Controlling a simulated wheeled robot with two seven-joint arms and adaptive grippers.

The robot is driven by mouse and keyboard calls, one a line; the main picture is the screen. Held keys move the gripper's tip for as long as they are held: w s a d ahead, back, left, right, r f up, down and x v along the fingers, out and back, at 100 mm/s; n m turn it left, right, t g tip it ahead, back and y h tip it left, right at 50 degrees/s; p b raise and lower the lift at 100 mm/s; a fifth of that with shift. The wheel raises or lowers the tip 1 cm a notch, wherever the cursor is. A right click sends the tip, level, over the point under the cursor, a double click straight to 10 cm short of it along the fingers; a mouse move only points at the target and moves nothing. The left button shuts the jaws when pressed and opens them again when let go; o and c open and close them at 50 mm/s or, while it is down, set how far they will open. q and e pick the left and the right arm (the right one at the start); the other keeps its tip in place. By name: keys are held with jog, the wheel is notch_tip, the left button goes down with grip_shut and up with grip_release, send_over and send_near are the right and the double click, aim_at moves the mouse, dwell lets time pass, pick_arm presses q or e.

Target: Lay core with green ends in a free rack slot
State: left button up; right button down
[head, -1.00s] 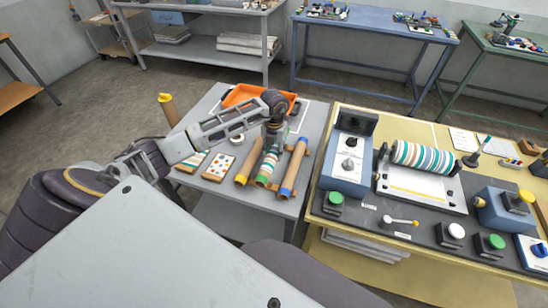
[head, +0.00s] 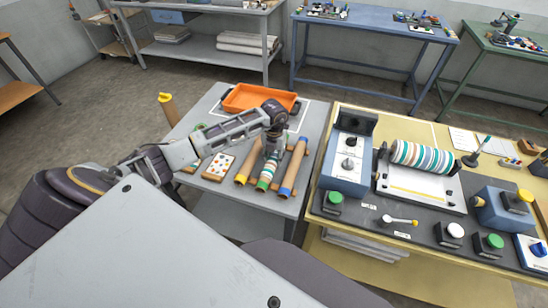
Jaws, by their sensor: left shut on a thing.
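The core with green ends (head: 267,171) has a striped wrap and a green near end. It lies between a core with yellow ends (head: 249,163) on its left and a core with blue ends (head: 293,168) on its right. All three point the same way on the grey table. My left gripper (head: 273,150) is over the middle core and shut on it. The gripper and wrist hide the core's far part. Whether the core rests fully in the rack (head: 305,150) I cannot tell. My right gripper is not in view.
An orange tray (head: 258,97) stands at the back of the grey table (head: 208,104). An upright core with a yellow top (head: 167,103) stands at the left. The press bench (head: 455,255) is to the right.

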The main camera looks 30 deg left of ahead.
aim_at(274, 156)
pick_arm(q)
jog(key=o, duration=1)
jog(key=shift+o, duration=0.2)
jog(key=shift+r, duration=0.1)
notch_tip(274, 156, up, 12)
jog(key=shift+b, duration=0.4)
